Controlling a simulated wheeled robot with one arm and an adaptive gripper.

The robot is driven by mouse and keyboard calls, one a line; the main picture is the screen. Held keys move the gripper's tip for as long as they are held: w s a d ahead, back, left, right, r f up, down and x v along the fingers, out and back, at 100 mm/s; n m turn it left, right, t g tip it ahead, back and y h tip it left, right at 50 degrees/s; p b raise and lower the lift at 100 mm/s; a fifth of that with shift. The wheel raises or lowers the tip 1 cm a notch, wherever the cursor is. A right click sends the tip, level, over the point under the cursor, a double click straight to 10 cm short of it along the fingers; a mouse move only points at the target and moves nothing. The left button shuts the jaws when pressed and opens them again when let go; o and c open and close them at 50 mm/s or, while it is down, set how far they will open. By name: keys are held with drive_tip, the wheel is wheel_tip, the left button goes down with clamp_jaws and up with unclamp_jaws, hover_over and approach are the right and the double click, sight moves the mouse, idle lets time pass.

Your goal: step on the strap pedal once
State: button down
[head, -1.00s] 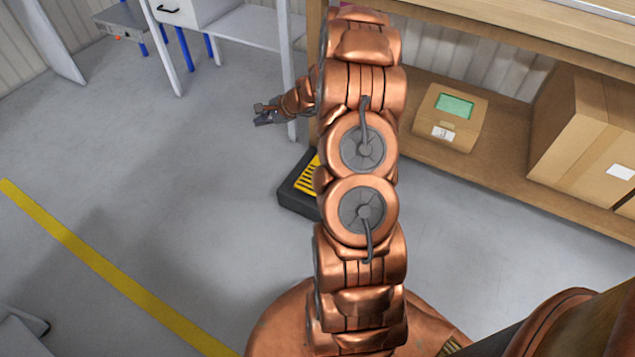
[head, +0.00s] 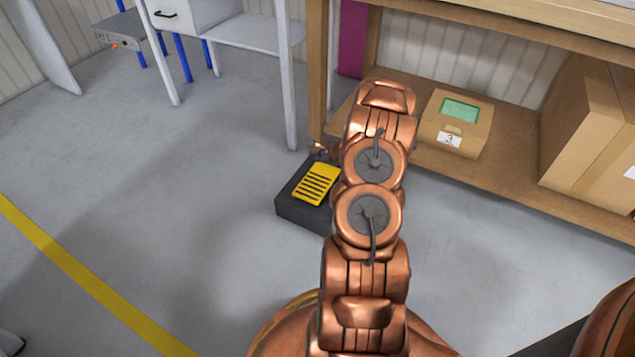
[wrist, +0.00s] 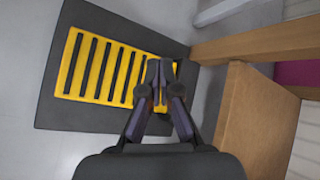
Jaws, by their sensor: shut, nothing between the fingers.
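The strap pedal is a black block with a yellow slotted plate (head: 316,184) on top. It sits on the floor left of my arm in the head view, beside the wooden bench leg. In the wrist view the yellow plate (wrist: 88,67) lies on its black base (wrist: 50,110). My gripper (wrist: 160,70) is shut and empty. Its fingertips overlap the right end of the yellow plate in the wrist view; I cannot tell whether they touch it. In the head view the gripper is mostly hidden behind my arm.
A wooden bench (head: 318,75) with a low shelf (head: 500,178) stands right of the pedal. The shelf holds a small box with a green panel (head: 456,122) and larger cartons (head: 590,130). White table legs (head: 285,80) stand behind. Open floor lies left.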

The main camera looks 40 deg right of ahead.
sight(317, 181)
drive_tip(key=shift+f, duration=0.1)
drive_tip(key=shift+f+b, duration=2.2)
drive_tip(key=shift+f, duration=2.1)
drive_tip(key=shift+f+b, duration=0.35)
drive_tip(key=shift+f, duration=0.1)
drive_tip(key=shift+a+f+b, duration=0.1)
drive_tip(key=shift+f+b, duration=0.5)
drive_tip(key=shift+f, duration=0.65)
drive_tip(key=shift+r+p, duration=0.75)
drive_tip(key=shift+r, duration=0.95)
drive_tip(key=shift+r+p, duration=1.3)
drive_tip(key=shift+r, duration=1.25)
